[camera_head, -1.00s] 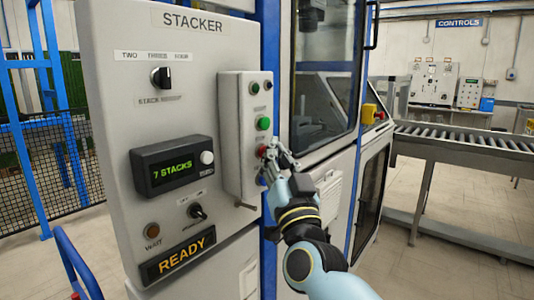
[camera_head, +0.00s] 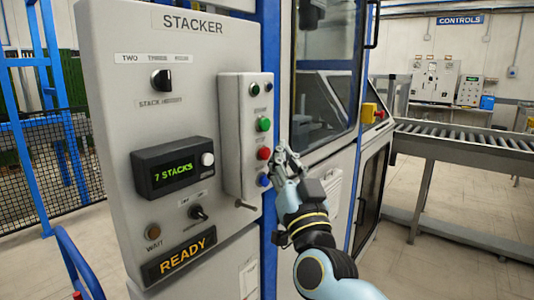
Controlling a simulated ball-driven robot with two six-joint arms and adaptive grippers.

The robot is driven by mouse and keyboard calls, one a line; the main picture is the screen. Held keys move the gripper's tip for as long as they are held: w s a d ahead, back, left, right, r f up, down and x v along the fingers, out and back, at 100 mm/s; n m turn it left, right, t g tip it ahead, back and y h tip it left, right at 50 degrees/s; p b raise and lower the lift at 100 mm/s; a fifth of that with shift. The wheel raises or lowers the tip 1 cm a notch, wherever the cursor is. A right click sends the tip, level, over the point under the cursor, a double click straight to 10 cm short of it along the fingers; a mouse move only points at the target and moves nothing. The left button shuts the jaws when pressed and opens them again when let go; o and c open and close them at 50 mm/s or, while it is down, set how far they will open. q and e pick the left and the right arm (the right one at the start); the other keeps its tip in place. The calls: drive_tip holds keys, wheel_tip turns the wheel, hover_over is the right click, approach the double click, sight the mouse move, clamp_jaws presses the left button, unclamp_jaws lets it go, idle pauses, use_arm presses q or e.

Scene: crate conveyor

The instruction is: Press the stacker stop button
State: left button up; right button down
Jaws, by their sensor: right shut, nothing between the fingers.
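The stacker panel (camera_head: 105,100) fills the left half of the head view. A narrow grey button box (camera_head: 231,130) stands out on its right side. It carries a green button (camera_head: 263,124), a red button (camera_head: 264,153) below it, and a blue button (camera_head: 264,180) at the bottom. The small labels are too blurred to read. My right gripper (camera_head: 277,158) is shut and empty, just right of the red button. A small gap shows between its fingertips and the red button. My left gripper is out of view.
A display (camera_head: 174,168) reads "7 STACKS" and a lit sign (camera_head: 179,255) reads "READY". Several knobs sit on the panel. A glazed machine cabinet (camera_head: 325,90) stands behind my right arm. A roller conveyor (camera_head: 465,145) runs at the right. A blue rail (camera_head: 75,262) is at the lower left.

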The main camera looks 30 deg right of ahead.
drive_tip(key=s, duration=0.1)
drive_tip(key=s+d+p, duration=0.1)
drive_tip(key=s, duration=0.1)
drive_tip(key=s+d+p, duration=0.1)
drive_tip(key=shift+s, duration=0.35)
idle(0.8)
